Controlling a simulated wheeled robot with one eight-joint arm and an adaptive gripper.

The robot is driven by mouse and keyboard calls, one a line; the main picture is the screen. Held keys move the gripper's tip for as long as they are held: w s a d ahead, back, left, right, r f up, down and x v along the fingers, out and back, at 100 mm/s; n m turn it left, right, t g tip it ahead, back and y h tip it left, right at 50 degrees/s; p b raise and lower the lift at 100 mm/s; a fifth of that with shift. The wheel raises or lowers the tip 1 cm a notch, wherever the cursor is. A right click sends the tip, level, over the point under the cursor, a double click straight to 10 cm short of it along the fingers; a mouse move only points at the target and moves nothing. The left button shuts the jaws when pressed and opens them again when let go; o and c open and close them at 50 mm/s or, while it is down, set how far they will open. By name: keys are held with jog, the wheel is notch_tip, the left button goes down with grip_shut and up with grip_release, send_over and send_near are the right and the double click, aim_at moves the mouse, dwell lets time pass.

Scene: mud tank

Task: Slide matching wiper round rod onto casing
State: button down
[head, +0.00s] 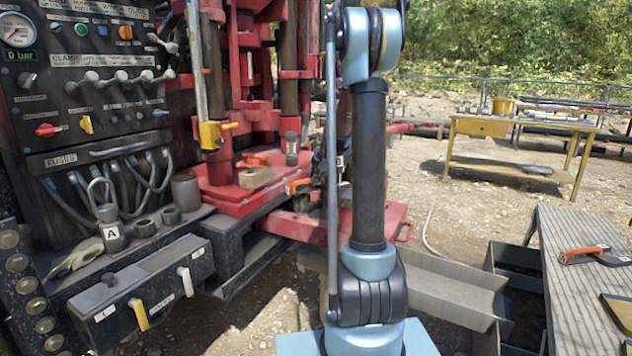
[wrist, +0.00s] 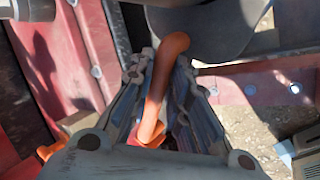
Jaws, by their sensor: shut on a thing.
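My gripper (wrist: 162,75) is shut on an orange curved handle (wrist: 155,100) in the wrist view. A dark grey rounded piece (wrist: 215,35) lies just beyond the handle; whether the two are joined is unclear. In the head view my gripper (head: 320,183) is partly hidden behind my arm, beside the red clamp base, with the orange handle (head: 298,186) at its left. A dark upright rod (head: 289,75) stands in the red rig above a short grey cylinder (head: 292,150). I cannot tell which part is the casing. Another orange handle (head: 254,158) lies on the red base.
A tan block (head: 255,178) sits on the red base (head: 225,196). The black control panel (head: 90,70) and a grey drawer box (head: 145,290) stand at left. A grey trough (head: 440,285) and a slatted bench (head: 580,265) are at right. A yellow table (head: 470,128) stands behind.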

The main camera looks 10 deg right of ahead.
jog(key=shift+f, duration=0.45)
dwell(0.4)
jog(key=c, duration=1.4)
grip_release()
jog(key=shift+c, duration=0.2)
jog(key=v, duration=1.1)
jog(key=shift+s+r, duration=0.15)
jog(key=shift+r, duration=0.2)
jog(key=shift+d, duration=0.1)
